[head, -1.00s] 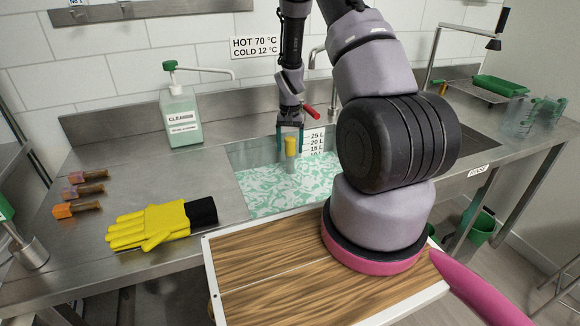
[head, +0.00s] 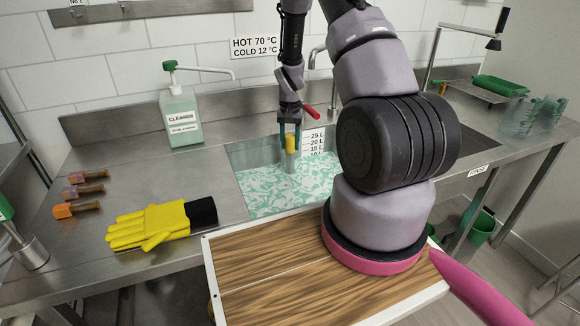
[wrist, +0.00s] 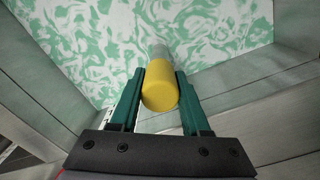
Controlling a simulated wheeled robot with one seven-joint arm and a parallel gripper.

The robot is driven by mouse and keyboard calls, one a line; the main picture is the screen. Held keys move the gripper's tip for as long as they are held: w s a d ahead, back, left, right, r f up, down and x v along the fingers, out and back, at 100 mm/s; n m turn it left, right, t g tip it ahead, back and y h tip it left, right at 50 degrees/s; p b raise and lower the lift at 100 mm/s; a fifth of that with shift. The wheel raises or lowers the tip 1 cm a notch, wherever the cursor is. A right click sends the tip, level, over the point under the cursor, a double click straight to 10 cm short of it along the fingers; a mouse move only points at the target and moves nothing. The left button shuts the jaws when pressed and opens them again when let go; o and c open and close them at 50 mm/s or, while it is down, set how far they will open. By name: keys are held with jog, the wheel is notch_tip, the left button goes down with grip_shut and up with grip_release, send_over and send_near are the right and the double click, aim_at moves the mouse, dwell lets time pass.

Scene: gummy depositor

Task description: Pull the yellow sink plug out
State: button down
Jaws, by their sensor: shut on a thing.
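The yellow sink plug (head: 291,144) shows as a yellow cylinder on a grey stem in the sink, above green-and-white patterned water. It also shows in the wrist view (wrist: 160,90), with the grey stem running down beyond it to the water. My gripper (head: 290,142) points down over the sink, its green fingers shut on the yellow top, one on each side (wrist: 160,76). The stem's lower end is hidden by the cloudy water.
The steel sink basin (head: 236,160) surrounds the plug, with a red-handled tap (head: 312,112) close behind my gripper. A wooden board (head: 265,265) is in front.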

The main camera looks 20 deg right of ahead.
aim_at(290, 135)
jog(key=shift+r, duration=1.55)
jog(key=shift+r, duration=2.5)
jog(key=c, duration=1.3)
grip_release()
jog(key=shift+c, duration=0.2)
grip_shut()
